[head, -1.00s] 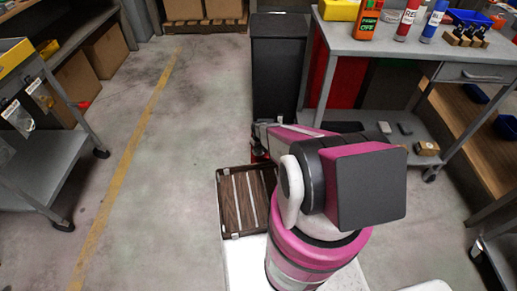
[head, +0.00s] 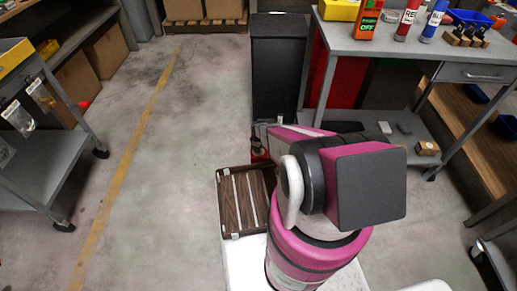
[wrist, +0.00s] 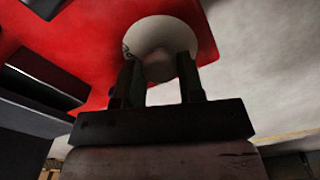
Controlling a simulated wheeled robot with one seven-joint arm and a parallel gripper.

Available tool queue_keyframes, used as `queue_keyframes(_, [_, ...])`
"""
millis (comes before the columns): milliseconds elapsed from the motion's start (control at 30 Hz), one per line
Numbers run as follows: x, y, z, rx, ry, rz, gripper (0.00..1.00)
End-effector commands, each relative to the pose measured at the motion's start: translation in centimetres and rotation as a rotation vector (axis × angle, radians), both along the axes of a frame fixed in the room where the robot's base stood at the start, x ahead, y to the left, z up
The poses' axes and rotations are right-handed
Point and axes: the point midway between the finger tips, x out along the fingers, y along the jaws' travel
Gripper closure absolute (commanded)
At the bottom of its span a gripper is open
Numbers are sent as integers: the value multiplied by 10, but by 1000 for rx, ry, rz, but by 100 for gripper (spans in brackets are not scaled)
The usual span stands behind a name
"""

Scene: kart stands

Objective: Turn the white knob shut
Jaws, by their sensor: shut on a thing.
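The white knob (wrist: 162,40) shows in the wrist view, round and pale, in front of a red surface (wrist: 95,35). My gripper (wrist: 160,80) has its two dark fingers on either side of the knob and is shut on it. Faint dark marks show on the knob's left side. In the head view my pink and grey arm hides the knob. Only a small bit of red (head: 260,156) shows beside the end of my arm there.
A dark cabinet (head: 278,75) stands just beyond my arm. A grey workbench (head: 400,48) with bottles is at the right. A brown slatted tray (head: 228,205) lies in front of me. A grey cart (head: 40,165) stands at the left. The floor between is clear.

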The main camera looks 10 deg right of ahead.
Motion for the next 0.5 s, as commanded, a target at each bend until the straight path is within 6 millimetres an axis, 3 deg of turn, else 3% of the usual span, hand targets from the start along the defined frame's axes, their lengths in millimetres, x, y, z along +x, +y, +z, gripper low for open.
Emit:
queue_keyframes(367, [0, 0, 1, 0, -1, 3, 88])
queue_keyframes(400, [0, 0, 1, 0, -1, 3, 61])
queue_keyframes(467, [0, 0, 1, 0, -1, 3, 42])
queue_keyframes(500, [0, 0, 1, 0, -1, 3, 39])
